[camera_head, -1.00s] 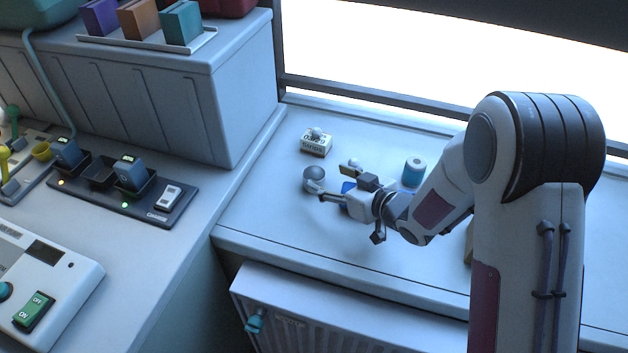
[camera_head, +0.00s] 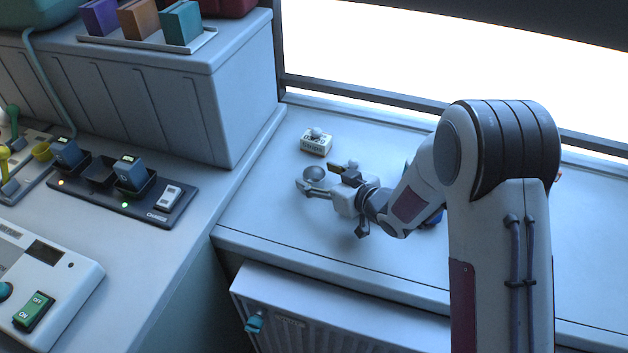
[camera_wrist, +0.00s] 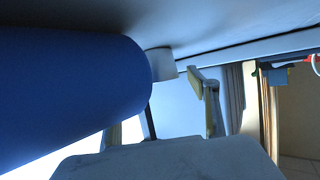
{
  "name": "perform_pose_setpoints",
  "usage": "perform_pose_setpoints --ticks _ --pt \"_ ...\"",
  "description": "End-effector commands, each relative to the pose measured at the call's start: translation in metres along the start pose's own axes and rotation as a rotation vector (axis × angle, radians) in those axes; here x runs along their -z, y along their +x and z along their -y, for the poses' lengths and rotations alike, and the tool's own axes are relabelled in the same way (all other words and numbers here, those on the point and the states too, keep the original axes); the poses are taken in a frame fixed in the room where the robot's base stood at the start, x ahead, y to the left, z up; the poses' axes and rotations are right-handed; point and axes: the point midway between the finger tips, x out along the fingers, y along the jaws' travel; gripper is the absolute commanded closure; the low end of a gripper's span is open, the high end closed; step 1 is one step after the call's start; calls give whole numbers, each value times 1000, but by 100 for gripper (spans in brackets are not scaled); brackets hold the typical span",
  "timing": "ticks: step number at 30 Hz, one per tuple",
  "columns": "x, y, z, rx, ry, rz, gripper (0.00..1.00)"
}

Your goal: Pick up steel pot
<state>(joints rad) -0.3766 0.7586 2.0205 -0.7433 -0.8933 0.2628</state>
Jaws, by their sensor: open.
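The steel pot (camera_head: 314,173) is a small, round, shiny grey vessel on the pale counter, left of centre in the head view. My gripper (camera_head: 321,177) is open, with its two fingers pointing left. One finger is on the near side of the pot and the other on its far right side, so the pot shows at the mouth of the jaws. I cannot tell whether a finger touches it. In the wrist view a finger (camera_wrist: 208,100) stands apart from a large blue rounded cylinder (camera_wrist: 70,95) close to the lens. I cannot identify the pot there.
A small labelled box (camera_head: 316,145) with a round knob-like thing on top stands just behind the pot. Blue items are partly hidden by my arm. A wall of cabinets (camera_head: 235,110) rises at the left. The counter's front edge is near; its left front part is clear.

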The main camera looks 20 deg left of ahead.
Motion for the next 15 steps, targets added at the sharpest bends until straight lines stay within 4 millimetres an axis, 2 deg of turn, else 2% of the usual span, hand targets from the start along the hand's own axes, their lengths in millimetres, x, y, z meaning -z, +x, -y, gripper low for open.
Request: perform_pose_setpoints --ticks 1,5,15 --pt "0 0 0 0 0 0 45" --pt "0 0 0 0 0 0 79" --pt "0 0 0 0 0 -1 81"
